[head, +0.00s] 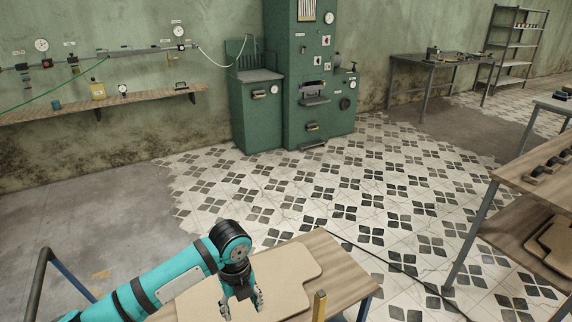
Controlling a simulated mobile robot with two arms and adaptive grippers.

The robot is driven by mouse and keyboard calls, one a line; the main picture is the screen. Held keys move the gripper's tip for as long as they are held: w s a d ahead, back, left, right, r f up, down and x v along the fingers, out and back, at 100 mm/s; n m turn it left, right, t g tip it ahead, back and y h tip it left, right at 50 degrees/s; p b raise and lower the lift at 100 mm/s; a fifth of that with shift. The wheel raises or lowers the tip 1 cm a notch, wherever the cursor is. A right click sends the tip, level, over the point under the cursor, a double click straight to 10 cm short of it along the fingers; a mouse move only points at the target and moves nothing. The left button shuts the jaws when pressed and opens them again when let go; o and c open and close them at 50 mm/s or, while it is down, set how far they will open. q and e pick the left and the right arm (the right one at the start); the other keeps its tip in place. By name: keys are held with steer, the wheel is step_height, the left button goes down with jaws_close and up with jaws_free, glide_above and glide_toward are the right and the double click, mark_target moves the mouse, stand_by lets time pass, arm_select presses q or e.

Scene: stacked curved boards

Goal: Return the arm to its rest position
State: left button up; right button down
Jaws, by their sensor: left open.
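My left arm comes in from the lower left, teal with black bands. Its gripper (242,301) is open and points down over a beige curved board (290,262) on a wooden table (342,268). I cannot tell whether the fingertips touch the board. Nothing shows between the fingers. The arm hides part of the board's left side. My right gripper is not in view.
A yellowish post (319,304) stands at the table's front. A wooden rack (510,180) at the right holds more curved boards (556,240). A green machine (318,90) stands at the back wall. Tiled floor (390,180) between is clear, except for a dark cable.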

arm_select(q)
steer(key=s+d+f+n+t+h, duration=0.1)
steer(key=s+d+f+n+h, duration=0.1)
steer(key=s+d+n, duration=0.3)
steer(key=s+d+f+n+t+h, duration=0.1)
steer(key=s+d+f+n, duration=0.15)
steer(key=s+n, duration=0.4)
steer(key=s+a+n+t+y, duration=0.2)
steer(key=s+a+n+y, duration=0.1)
steer(key=s+a+n, duration=1.2)
step_height(320, 180, down, 24)
steer(key=d+g, duration=0.2)
steer(key=s+a+f+g, duration=0.1)
steer(key=s+a+f, duration=0.2)
steer(key=s+f, duration=1.3)
steer(key=shift+s+a+f, duration=0.15)
steer(key=shift+s+f, duration=0.15)
steer(key=shift+f, duration=0.6)
